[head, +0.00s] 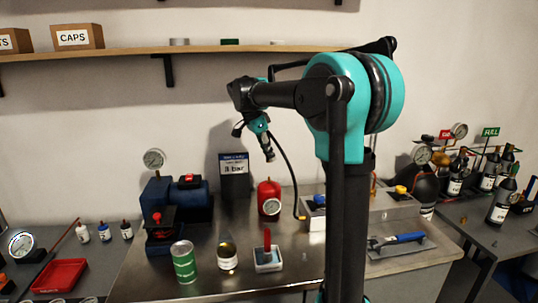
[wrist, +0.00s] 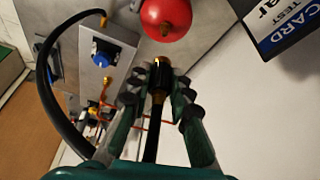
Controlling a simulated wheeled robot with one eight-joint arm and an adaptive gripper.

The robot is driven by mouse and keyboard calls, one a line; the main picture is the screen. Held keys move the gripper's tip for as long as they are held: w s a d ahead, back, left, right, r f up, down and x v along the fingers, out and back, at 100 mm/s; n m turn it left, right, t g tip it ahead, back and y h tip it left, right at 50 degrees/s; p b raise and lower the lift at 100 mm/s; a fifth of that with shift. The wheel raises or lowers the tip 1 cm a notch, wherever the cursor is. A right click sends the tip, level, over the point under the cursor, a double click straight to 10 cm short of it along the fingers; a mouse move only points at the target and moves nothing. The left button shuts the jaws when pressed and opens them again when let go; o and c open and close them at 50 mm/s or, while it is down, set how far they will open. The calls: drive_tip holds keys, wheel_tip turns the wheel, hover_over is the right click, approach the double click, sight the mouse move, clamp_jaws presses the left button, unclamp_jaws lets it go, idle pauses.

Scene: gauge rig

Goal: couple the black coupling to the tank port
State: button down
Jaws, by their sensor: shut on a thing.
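My gripper (wrist: 160,78) is shut on the black coupling (wrist: 158,72), with the black hose (wrist: 62,108) trailing from it. In the head view my gripper (head: 266,146) hangs in the air above the bench, pointing down. The red tank (head: 268,195) stands on the bench below it, with a round gauge on its front. In the wrist view the red tank (wrist: 166,18) is beyond the fingertips, apart from the coupling. A small fitting shows on the tank there, but I cannot tell whether it is the port.
A grey box (head: 313,222) with a blue knob stands right of the tank. A blue pump unit (head: 165,205) with a gauge is at left. A "3 bar" card (head: 234,178) stands behind.

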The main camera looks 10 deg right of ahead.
drive_tip(key=shift+f, duration=2.6)
drive_tip(key=shift+f, duration=1.4)
drive_tip(key=c, duration=1.6)
unclamp_jaws()
drive_tip(key=shift+o, duration=0.7)
drive_tip(key=o, duration=0.5)
drive_tip(key=shift+c, duration=0.2)
drive_tip(key=shift+r, duration=0.1)
